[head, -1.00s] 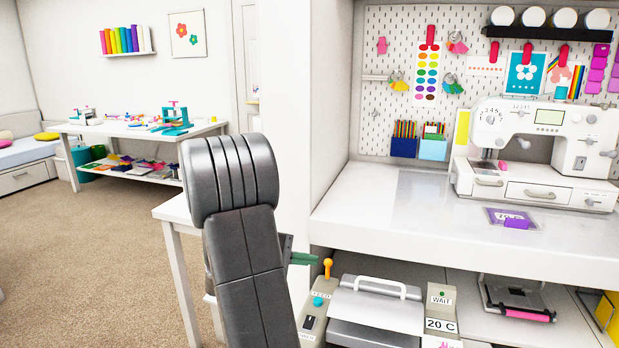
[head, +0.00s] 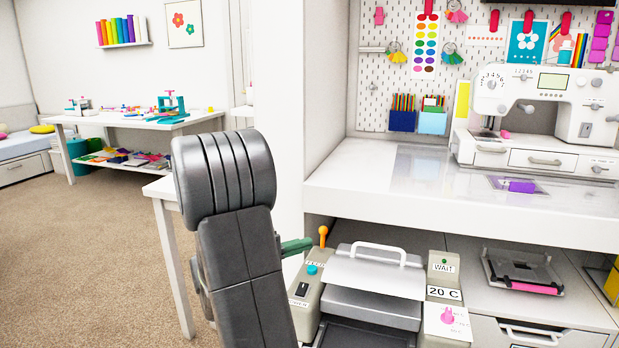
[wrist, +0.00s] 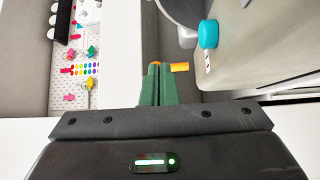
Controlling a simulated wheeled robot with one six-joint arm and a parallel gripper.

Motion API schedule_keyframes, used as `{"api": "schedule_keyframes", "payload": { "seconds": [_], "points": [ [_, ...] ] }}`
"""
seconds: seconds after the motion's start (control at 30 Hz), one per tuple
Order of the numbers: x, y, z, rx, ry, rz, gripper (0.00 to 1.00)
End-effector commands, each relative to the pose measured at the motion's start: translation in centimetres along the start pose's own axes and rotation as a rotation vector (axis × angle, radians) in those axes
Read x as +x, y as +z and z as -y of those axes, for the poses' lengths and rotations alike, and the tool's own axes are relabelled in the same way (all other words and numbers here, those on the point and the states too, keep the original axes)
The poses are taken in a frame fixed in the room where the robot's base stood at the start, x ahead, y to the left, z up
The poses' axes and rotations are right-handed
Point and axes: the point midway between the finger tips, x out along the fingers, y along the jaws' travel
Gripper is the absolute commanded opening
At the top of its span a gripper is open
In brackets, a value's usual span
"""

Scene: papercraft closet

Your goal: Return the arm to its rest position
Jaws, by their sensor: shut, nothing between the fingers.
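My arm rises in front of the closet in the head view, its dark grey links hiding part of what lies behind. My gripper (head: 297,246) shows as green fingers just past the arm, left of the laminator-like machine (head: 375,271). In the wrist view my gripper (wrist: 158,88) has its two green fingers pressed together with nothing between them. The orange-knobbed lever (head: 323,236) of the machine stands close to the fingertips in the picture, and an orange part shows at the tips in the wrist view (wrist: 179,67); I cannot tell whether they touch.
A white counter (head: 400,190) with a sewing machine (head: 540,120) juts out above the machine on the lower shelf. A white table edge (head: 158,187) stands left of my arm. Carpeted floor (head: 90,250) is open at the left.

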Motion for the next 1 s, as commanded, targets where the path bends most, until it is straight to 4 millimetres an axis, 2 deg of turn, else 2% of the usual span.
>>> {"api": "schedule_keyframes", "payload": {
  "seconds": [0.03,0.17,0.8,1.0],
  "points": [
    [-0.2,0.1,0.8,0.02,0.017,-0.007,0.0],
    [-1.1,0.2,0.9,0.071,0.056,-0.03,0.0],
    [-10.8,0.3,1.0,0.066,0.051,-0.029,0.0],
    [-12.9,0.4,1.2,0.065,0.051,-0.028,0.0]
  ]
}}
